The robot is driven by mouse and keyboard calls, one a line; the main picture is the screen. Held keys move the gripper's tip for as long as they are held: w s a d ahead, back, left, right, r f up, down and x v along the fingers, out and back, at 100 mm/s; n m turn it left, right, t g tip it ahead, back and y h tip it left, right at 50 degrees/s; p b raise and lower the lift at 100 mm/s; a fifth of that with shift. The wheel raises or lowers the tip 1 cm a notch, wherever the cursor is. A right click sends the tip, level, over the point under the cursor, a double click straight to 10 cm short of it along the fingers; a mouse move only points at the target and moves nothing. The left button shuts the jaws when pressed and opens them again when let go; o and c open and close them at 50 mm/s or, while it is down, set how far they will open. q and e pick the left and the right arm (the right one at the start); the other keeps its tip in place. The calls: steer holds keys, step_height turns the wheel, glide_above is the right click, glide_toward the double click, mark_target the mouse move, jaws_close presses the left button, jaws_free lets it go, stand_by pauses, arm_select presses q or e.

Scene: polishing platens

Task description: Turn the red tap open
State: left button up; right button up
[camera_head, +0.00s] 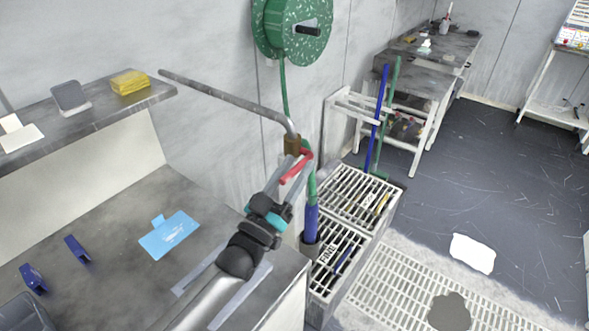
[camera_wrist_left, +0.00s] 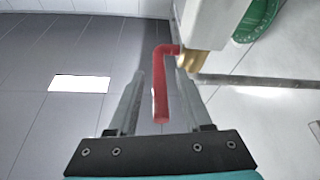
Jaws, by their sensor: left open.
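The red tap (camera_head: 296,168) is a bent red lever on a brass fitting (camera_head: 292,145) at the end of a grey pipe (camera_head: 235,100) by the wall. In the left wrist view the red tap (camera_wrist_left: 161,85) hangs between the two fingers. My left gripper (camera_head: 296,160) is at the tap; its fingers (camera_wrist_left: 157,95) are open, one on each side of the lever, with visible gaps. The brass fitting (camera_wrist_left: 192,62) shows beside the right finger in the left wrist view. My right gripper is not in view.
A green hose reel (camera_head: 293,28) is on the wall above. A grated trough (camera_head: 345,205) stands right of the workbench (camera_head: 130,225), which holds a blue dustpan-like piece (camera_head: 168,234). A shelf (camera_head: 75,112) carries a yellow sponge (camera_head: 130,82). The dark floor (camera_head: 470,170) at right is mostly open.

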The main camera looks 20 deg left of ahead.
arm_select(q)
steer(key=shift+c, duration=0.4)
jaws_close()
stand_by(0.9)
